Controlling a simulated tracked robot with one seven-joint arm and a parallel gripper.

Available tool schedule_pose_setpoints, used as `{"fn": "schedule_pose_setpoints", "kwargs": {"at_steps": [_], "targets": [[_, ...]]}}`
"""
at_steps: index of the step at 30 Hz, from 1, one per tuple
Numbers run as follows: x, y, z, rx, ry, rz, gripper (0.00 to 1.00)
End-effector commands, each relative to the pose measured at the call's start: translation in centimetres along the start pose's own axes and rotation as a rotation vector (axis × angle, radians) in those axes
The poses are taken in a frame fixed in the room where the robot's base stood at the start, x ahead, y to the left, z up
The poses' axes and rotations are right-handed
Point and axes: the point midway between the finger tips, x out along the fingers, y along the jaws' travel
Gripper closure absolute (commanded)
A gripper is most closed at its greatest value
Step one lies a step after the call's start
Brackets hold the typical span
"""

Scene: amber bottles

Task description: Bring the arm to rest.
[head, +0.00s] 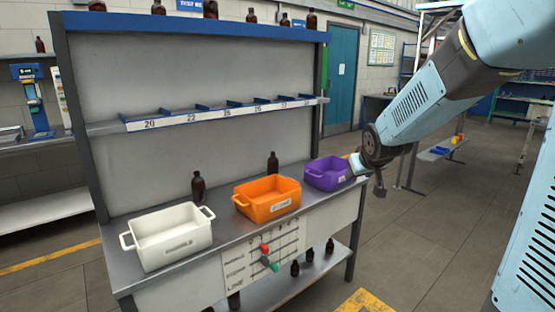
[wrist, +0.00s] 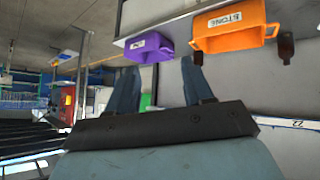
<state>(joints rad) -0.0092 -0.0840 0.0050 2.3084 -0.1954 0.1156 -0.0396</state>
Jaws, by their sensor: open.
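My arm reaches in from the right of the head view, and my gripper (head: 368,174) hangs at the right end of the bench, close beside the purple bin (head: 328,173). In the wrist view my gripper (wrist: 158,75) has its two fingers spread apart with nothing between them. The purple bin (wrist: 150,47) and the orange bin (wrist: 235,28) show beyond the fingertips. Whether a finger touches the purple bin I cannot tell.
The bench (head: 222,205) also holds a white bin (head: 172,238), the orange bin (head: 267,198) and two amber bottles, one (head: 198,187) left and one (head: 272,163) behind the orange bin. More bottles stand on the top and lower shelves. Floor (head: 430,230) right of the bench is clear.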

Motion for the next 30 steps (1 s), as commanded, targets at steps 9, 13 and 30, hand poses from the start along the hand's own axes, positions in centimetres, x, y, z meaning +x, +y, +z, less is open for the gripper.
{"fn": "schedule_pose_setpoints", "kwargs": {"at_steps": [9, 13, 30], "targets": [[-9.5, 0.1, 3.9, 0.087, -0.100, 0.011, 0.49], [-13.0, -0.3, 6.0, 0.121, -0.142, 0.007, 0.49], [-24.4, -3.2, 15.6, 0.234, -0.298, -0.045, 0.49]]}}
